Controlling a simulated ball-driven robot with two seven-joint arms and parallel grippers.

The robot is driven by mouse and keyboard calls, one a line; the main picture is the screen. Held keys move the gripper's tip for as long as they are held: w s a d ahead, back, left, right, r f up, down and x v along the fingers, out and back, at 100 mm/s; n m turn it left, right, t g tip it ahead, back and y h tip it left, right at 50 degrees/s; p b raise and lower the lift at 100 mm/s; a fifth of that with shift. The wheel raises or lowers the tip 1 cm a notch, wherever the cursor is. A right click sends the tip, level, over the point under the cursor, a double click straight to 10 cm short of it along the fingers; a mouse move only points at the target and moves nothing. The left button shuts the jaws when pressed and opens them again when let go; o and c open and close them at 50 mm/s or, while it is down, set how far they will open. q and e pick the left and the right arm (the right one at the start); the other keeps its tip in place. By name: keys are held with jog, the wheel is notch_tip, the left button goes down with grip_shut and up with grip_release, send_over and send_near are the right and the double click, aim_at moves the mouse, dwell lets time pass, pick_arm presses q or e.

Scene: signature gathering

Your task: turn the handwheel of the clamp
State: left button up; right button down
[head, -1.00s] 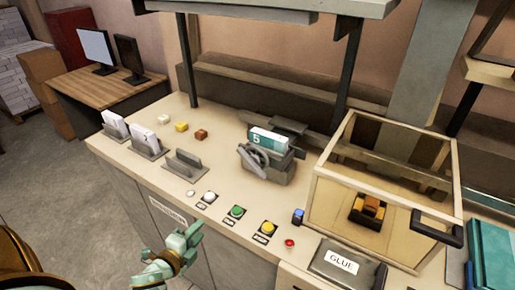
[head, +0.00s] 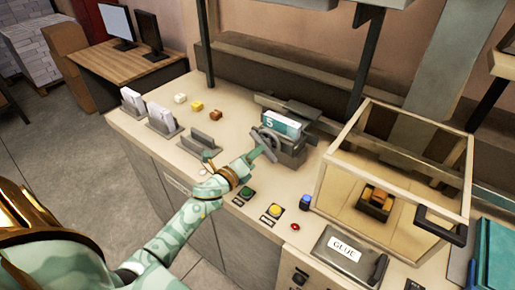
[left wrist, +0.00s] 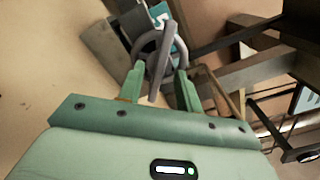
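The clamp (head: 291,153) is a grey block on the worktop with a grey spoked handwheel (head: 266,142) on its front left. A teal and white block marked 5 (head: 284,124) sits in the clamp. My left gripper (head: 256,151) is at the handwheel, its tips partly merging with the wheel in the head view. In the left wrist view my left gripper (left wrist: 159,84) has its fingers spread, with a bar of the handwheel (left wrist: 159,65) between them and gaps on both sides. Whether a finger touches the wheel is unclear. My right gripper is out of view.
A wood-framed clear box (head: 330,180) stands right of the clamp. Green (head: 247,193) and yellow (head: 275,210) buttons lie near the front edge. Grey holders (head: 199,147) stand to the left. The worktop behind the small colored blocks (head: 197,106) is clear.

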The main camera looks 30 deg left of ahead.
aim_at(266, 144)
pick_arm(q)
jog(key=shift+w+d, duration=0.15)
jog(key=shift+w, duration=1)
jog(key=shift+c, duration=0.3)
grip_shut()
